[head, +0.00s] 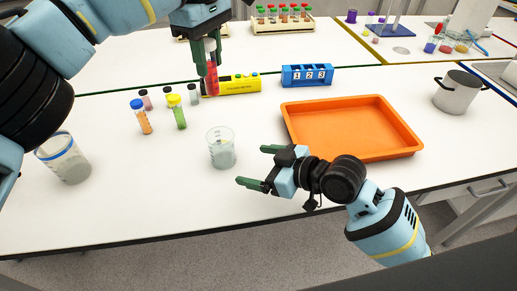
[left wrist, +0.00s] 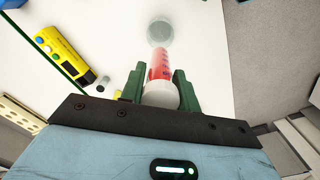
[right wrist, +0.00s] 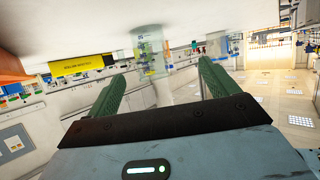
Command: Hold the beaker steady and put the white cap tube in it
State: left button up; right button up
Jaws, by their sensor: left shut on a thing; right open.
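My left gripper (head: 208,64) is shut on the white cap tube (head: 212,80), which has red contents. In the left wrist view its white cap (left wrist: 160,94) sits between the fingers and the red body points away. The clear beaker (head: 221,152) stands upright on the white table, nearer the front than the tube. A round pale shape ahead of the tube in the left wrist view looks like the beaker (left wrist: 160,33). My right gripper (head: 256,166) is open and empty, just right of the beaker. In the right wrist view the beaker (right wrist: 150,52) appears ahead, between the fingers.
Several capped tubes (head: 178,112) stand left of the beaker. A larger blue-rimmed beaker (head: 68,165) is at the far left. A yellow device (head: 240,85) and blue numbered block (head: 306,75) lie behind; an orange tray (head: 350,145) is at right, a metal pot (head: 457,93) beyond.

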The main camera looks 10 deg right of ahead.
aim_at(221, 146)
jog(key=w+r, duration=0.2)
jog(key=shift+w+d, duration=0.1)
jog(key=shift+w, duration=0.2)
jog(key=x, duration=1.2)
jog(key=c, duration=1.2)
pick_arm(q)
notch_tip(221, 146, down, 13)
dwell(1.2)
